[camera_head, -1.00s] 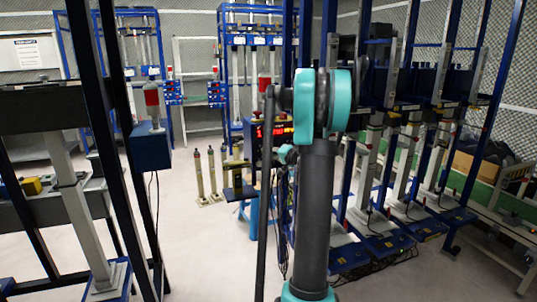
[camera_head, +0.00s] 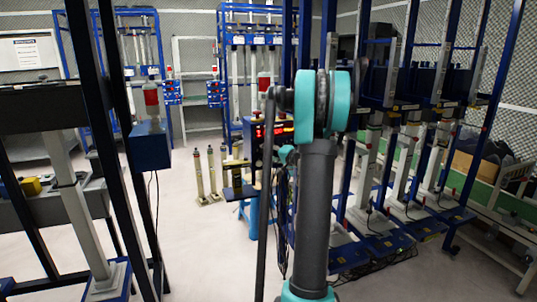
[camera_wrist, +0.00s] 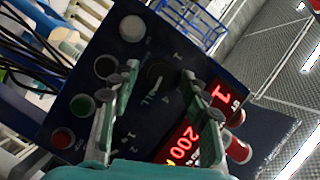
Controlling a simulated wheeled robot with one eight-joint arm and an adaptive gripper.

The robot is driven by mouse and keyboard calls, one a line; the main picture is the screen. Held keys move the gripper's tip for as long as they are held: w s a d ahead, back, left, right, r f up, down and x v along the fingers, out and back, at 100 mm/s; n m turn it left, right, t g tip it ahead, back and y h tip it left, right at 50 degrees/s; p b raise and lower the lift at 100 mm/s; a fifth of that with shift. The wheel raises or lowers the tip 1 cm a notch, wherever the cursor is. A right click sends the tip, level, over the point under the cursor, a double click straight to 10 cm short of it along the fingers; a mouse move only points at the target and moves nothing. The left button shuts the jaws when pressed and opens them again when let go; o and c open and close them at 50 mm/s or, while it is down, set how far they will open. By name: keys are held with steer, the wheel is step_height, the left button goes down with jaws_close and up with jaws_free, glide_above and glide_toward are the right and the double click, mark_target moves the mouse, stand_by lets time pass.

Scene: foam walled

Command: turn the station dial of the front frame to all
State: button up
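The dark control panel (camera_wrist: 75,95) fills much of the wrist view, tilted in the picture. A black station dial (camera_wrist: 160,72) sits on it, with small marks and the word ALL beside it. My gripper (camera_wrist: 162,84) is open, one finger on each side of the dial in the picture. I cannot tell whether they touch it. The dial's exact pointing is too dark to read. In the head view the panel's box with red lit digits (camera_head: 268,132) stands behind my arm, which mostly hides the gripper.
White, green and red buttons and another dark knob (camera_wrist: 105,66) lie beside the dial; red displays (camera_wrist: 183,140) are at lower right. Blue frames (camera_head: 385,150) stand close on the right. A blue box with a red-banded lamp (camera_head: 150,148) is at left.

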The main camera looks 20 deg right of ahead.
steer(key=v, duration=1.2)
stand_by(0.4)
